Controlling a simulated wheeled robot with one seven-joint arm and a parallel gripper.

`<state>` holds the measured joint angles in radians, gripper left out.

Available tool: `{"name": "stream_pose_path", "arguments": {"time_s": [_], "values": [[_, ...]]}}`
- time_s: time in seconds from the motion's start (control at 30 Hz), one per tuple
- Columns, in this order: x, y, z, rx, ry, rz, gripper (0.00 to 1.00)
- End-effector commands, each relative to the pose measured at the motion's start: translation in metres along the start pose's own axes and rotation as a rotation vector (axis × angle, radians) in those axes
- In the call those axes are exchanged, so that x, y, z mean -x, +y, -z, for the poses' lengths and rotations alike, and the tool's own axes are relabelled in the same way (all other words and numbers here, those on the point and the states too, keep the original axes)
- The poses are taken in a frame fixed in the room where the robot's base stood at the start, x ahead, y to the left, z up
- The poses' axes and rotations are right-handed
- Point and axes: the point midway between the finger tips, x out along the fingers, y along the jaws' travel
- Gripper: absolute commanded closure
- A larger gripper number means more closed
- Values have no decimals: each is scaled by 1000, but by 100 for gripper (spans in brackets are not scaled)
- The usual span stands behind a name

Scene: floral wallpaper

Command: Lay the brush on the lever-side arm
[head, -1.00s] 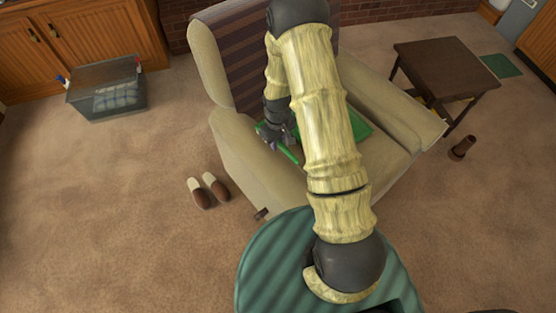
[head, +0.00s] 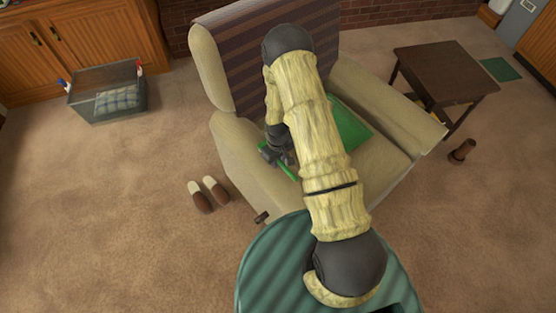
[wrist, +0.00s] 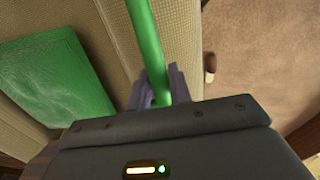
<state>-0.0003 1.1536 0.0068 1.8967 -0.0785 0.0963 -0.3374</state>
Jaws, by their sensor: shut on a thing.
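The brush shows as a green handle (wrist: 150,45) in the wrist view; its bristle end cannot be made out. My gripper (wrist: 158,92) is shut on the handle, which runs up and away between the fingers. In the head view my gripper (head: 276,156) is over the inner edge of the armchair's left arm (head: 236,150), with a short piece of the brush (head: 289,173) showing. A small brown lever (head: 262,217) is low on that same side of the chair. I cannot tell whether the brush touches the arm.
A green flat item (head: 350,124) lies on the armchair seat. Slippers (head: 208,194) are on the carpet left of the chair. A dark side table (head: 445,72) stands right. A clear bin (head: 108,92) stands far left.

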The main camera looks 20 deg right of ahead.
Motion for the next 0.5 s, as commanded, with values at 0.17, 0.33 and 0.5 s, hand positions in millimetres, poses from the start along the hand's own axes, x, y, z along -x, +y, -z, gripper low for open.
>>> {"name": "stream_pose_path", "arguments": {"time_s": [0.17, 0.33, 0.5], "values": [[-6, 0, 1, 0, 3, -1, 97], [-6, 0, 1, 0, 2, -1, 97], [-11, 0, 1, 0, 2, -1, 97]]}}
